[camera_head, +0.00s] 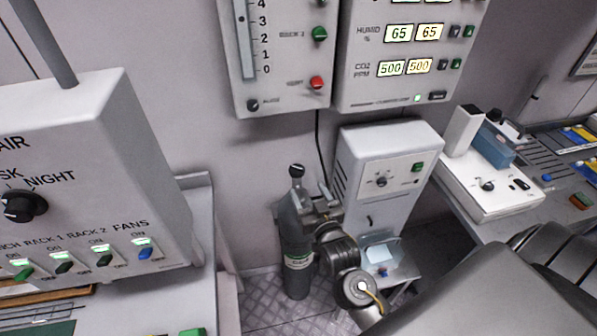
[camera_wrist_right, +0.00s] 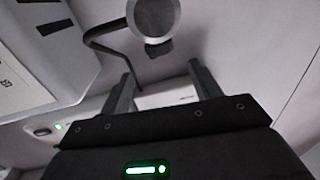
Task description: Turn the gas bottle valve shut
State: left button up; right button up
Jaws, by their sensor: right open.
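The grey gas bottle (camera_head: 298,272) stands upright on the floor against the wall, with a green and white label. Its dark valve knob (camera_head: 296,171) sits on top, on a short stem. My right gripper (camera_head: 318,200) is beside the upper bottle, to the right of and below the knob, and partly hides the bottle's shoulder. In the right wrist view its two fingers (camera_wrist_right: 160,72) are apart with nothing between them. A round grey disc (camera_wrist_right: 154,18) shows beyond the fingertips; I cannot tell whether it is the knob. My left gripper is out of view.
A white cabinet (camera_head: 390,150) with a switch panel stands close right of the bottle. A control box (camera_head: 90,170) with a knob and fan switches is at the left. Wall panels (camera_head: 280,95) hang above. A cable (camera_head: 318,150) runs down the wall behind the gripper.

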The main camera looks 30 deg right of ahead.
aim_at(303, 172)
jog(key=w, duration=0.2)
jog(key=w+d+p, duration=0.1)
jog(key=w, duration=0.5)
jog(key=shift+w+d+p, duration=0.15)
jog(key=shift+w+p, duration=0.1)
jog(key=shift+p, duration=0.15)
jog(key=c, duration=1)
jog(key=shift+o, duration=0.2)
jog(key=shift+n+y, duration=0.3)
jog(key=shift+y, duration=0.1)
jog(key=n+y, duration=0.1)
jog(key=y, duration=0.1)
jog(key=n+y, duration=0.1)
jog(key=y, duration=0.1)
jog(key=shift+d, duration=0.3)
jog(key=shift+d+n+g+y+b, duration=0.15)
jog(key=shift+n+g+y+b, duration=0.4)
jog(key=shift+n+y, duration=1.5)
jog(key=shift+m+y, duration=0.25)
jog(key=shift+y, duration=0.1)
